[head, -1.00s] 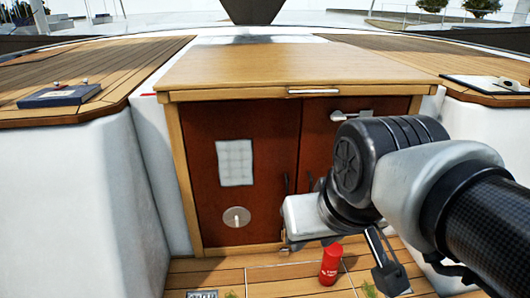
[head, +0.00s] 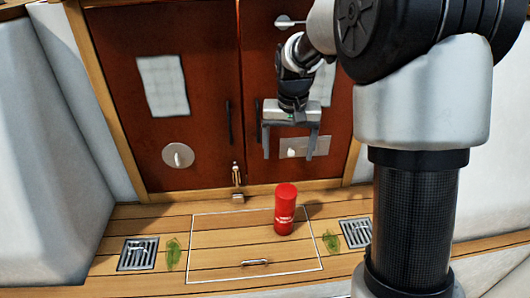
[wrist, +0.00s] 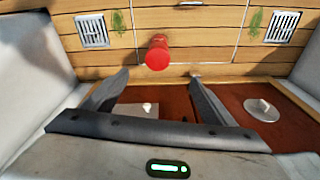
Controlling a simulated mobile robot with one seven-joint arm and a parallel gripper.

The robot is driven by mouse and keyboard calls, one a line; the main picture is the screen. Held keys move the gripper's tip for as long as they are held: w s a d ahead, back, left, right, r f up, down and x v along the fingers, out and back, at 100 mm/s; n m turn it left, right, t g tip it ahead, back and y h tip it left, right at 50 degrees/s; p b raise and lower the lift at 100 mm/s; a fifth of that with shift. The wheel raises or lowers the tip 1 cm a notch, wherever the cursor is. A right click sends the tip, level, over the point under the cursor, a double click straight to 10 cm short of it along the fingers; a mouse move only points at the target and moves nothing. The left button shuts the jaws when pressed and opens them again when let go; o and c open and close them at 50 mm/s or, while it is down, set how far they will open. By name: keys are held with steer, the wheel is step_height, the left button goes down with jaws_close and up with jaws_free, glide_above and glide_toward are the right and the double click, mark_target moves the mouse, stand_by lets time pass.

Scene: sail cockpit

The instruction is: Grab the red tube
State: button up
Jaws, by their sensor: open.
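The red tube (head: 285,210) stands upright on the wooden floor, on the outlined hatch panel in front of the red-brown doors. It also shows in the wrist view (wrist: 157,53), beyond and between the fingertips. My gripper (head: 290,152) hangs above and behind the tube, near the right door, with its fingers pointing down. Its two fingers are spread apart with nothing between them. In the wrist view the gripper (wrist: 158,77) also shows open, with the tube apart from both fingers.
Floor drains lie left (head: 138,254) and right (head: 356,233) of the hatch (head: 230,262), with green leaves (head: 173,253) beside them. A latch (head: 237,184) and door handles stick out near my gripper. The floor around the tube is clear.

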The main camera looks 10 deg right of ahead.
mark_target(286, 191)
steer(key=w+f+b, duration=0.1)
steer(key=f, duration=0.6)
steer(key=w+f+b, duration=0.1)
steer(key=f+b, duration=0.1)
steer(key=f, duration=0.4)
steer(key=w+d+f+b, duration=0.1)
steer(key=w+f+b, duration=0.1)
steer(key=f, duration=0.5)
steer(key=shift+d+f, duration=0.1)
steer(key=shift+f, duration=0.2)
steer(key=shift+c, duration=0.2)
steer(key=c, duration=1.8)
steer(key=shift+r, duration=0.15)
steer(key=shift+c, duration=0.6)
